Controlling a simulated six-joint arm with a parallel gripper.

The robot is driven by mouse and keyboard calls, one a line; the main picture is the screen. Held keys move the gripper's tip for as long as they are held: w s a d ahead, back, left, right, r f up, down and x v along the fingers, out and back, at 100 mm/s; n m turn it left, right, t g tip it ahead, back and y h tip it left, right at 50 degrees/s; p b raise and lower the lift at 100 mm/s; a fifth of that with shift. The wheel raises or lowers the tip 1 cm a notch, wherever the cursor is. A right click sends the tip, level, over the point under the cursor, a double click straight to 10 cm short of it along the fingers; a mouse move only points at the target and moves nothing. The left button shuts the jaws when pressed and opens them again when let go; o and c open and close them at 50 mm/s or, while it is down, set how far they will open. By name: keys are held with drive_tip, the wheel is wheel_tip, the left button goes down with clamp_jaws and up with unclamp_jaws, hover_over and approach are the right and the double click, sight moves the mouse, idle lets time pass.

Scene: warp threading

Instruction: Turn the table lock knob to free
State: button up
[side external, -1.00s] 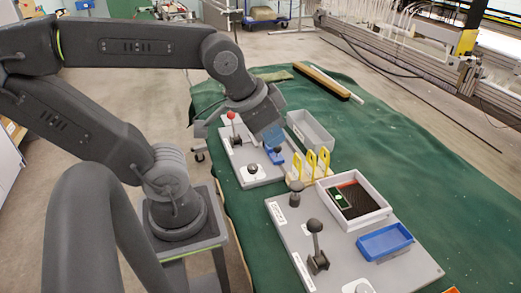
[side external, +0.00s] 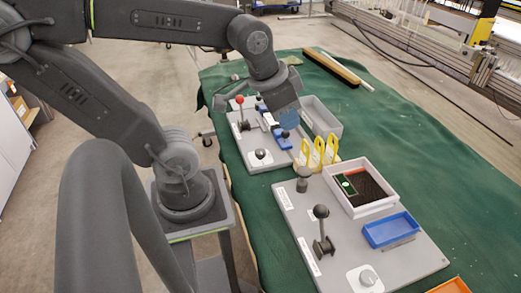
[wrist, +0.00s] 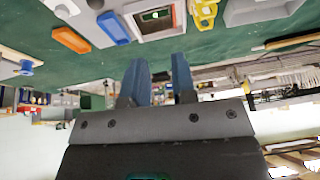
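I cannot make out either knob's setting.
A red-topped lever (side external: 240,101) and a black-topped lever (side external: 321,213) stand up from the panels. Yellow loops (side external: 318,152), a white tray (side external: 385,207), a blue tray (side external: 388,230) and a grey bin (side external: 322,116) are nearby. Green cloth (side external: 420,190) is clear at right.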

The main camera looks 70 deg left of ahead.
sight(260, 151)
drive_tip(key=o, duration=0.5)
drive_tip(key=w+a+f+g, duration=0.1)
drive_tip(key=a+f, duration=0.1)
drive_tip(key=a, duration=0.1)
drive_tip(key=w+a+f+g, duration=0.1)
drive_tip(key=a+f, duration=0.1)
drive_tip(key=a, duration=0.2)
drive_tip(key=w+a+f+g, duration=0.1)
drive_tip(key=a, duration=0.3)
drive_tip(key=shift+w+f+m, duration=0.1)
drive_tip(key=shift+f+m, duration=0.3)
drive_tip(key=shift+c, duration=0.2)
drive_tip(key=shift+o, duration=1)
drive_tip(key=s+a+f+m+g, duration=0.1)
drive_tip(key=s+a+f, duration=0.1)
drive_tip(key=a+f, duration=0.4)
drive_tip(key=a, duration=0.2)
drive_tip(key=shift+a+g+h, duration=0.3)
drive_tip(key=shift+a+g, duration=0.1)
wheel_tip(260, 151, down, 14)
drive_tip(key=shift+r, duration=0.15)
drive_tip(key=c, duration=0.9)
